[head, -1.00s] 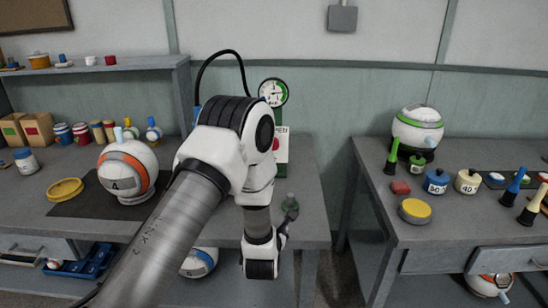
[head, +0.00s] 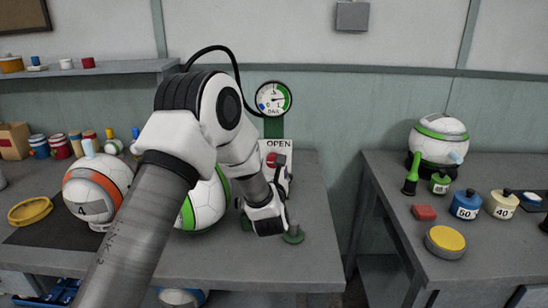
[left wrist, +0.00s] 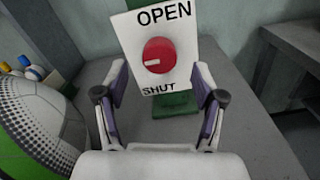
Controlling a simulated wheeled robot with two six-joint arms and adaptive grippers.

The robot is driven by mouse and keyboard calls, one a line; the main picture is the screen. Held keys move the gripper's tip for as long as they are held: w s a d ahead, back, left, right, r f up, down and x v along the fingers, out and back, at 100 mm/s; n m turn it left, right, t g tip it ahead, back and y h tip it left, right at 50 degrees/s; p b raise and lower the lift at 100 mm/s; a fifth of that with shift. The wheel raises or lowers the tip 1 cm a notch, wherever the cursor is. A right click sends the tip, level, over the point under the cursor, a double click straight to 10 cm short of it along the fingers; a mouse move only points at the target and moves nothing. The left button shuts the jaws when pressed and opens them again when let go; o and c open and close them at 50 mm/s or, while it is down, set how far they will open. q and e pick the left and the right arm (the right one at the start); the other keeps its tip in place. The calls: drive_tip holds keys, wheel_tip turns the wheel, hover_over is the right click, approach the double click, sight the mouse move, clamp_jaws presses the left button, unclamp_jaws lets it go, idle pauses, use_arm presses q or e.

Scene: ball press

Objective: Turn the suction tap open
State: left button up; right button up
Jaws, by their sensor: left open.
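The suction tap is a round red knob (left wrist: 158,55) on a white plate (left wrist: 185,28) marked OPEN above and SHUT below. A short white mark on the knob lies left of its middle, a little low. In the head view the plate (head: 268,148) stands under a gauge, with the knob partly behind my left gripper (head: 280,188). In the left wrist view my left gripper (left wrist: 159,70) is open and empty. Its fingers stand apart on either side of the knob's line, short of the plate; contact is not seen. My right gripper is not in view.
A green-and-white ball (head: 205,205) sits close left of my gripper; it also fills the left edge of the wrist view (left wrist: 35,125). A round gauge (head: 273,99) is above the plate. The bench right of the plate is clear.

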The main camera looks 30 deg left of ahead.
sight(273, 161)
use_arm(q)
drive_tip(key=x, duration=0.6)
drive_tip(key=shift+s+a+f+p, duration=0.1)
drive_tip(key=shift+s+f+p, duration=0.1)
drive_tip(key=shift+p, duration=0.2)
drive_tip(key=shift+r, duration=0.15)
drive_tip(key=shift+c, duration=0.6)
drive_tip(key=c, duration=1)
